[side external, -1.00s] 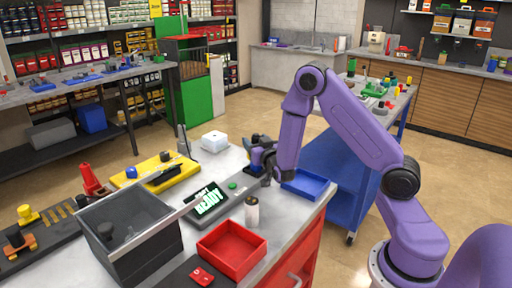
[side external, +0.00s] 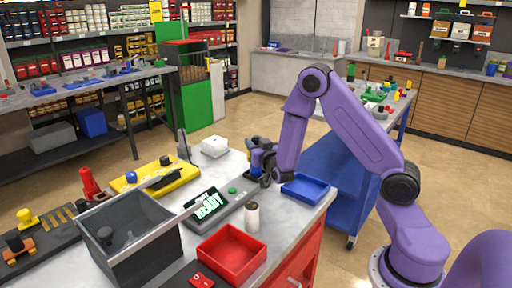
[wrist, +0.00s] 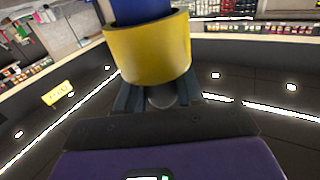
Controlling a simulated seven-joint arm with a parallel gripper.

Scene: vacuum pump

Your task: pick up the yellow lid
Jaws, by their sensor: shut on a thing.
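The yellow lid (wrist: 148,52) is large at the top of the wrist view, a round, cup-like yellow piece between the dark fingers of my gripper (wrist: 160,95). My gripper is shut on it. A blue piece (wrist: 140,10) rises out of the yellow rim and is cut off by the picture's top edge. In the side external view my gripper (side external: 262,165) is at the far side of the grey bench, behind the blue tray. The yellow lid cannot be made out there.
A blue tray (side external: 305,188), a white-capped bottle (side external: 252,216), a display unit (side external: 207,206), a red tray (side external: 232,254) and a grey bin (side external: 128,240) stand on the bench. A yellow fixture (side external: 160,180) and a white box (side external: 215,147) are farther left. A blue cart (side external: 340,185) stands behind.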

